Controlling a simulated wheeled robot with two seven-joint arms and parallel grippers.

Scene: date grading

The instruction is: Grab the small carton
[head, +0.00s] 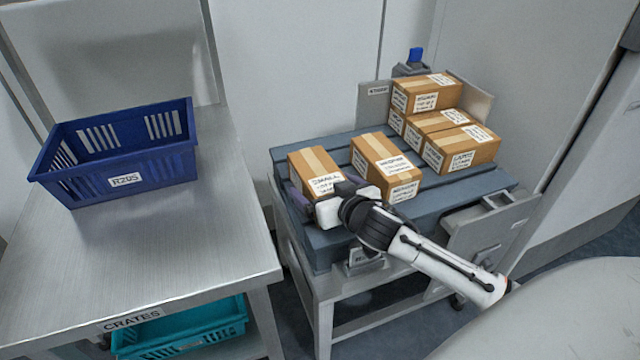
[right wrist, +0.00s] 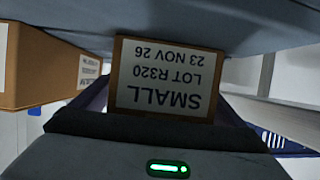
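The small carton (head: 314,162) is a brown box with a tape strip and a white label, at the left front of the grey-blue slatted platform. In the right wrist view its label (right wrist: 168,78) reads SMALL, upside down. My right gripper (head: 330,197) is at the carton's near end, with its dark purple fingers spread to either side of it. The left-hand finger looks slightly apart from the carton's side; the other finger is mostly hidden in the head view. The carton rests on the platform. My left gripper is not in view.
Another carton (head: 386,163) stands close to the right of the small one. Several more cartons (head: 462,147) are stacked at the back right. A blue crate (head: 128,180) sits on the steel table (head: 190,250) at left, with a teal crate (head: 180,335) below.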

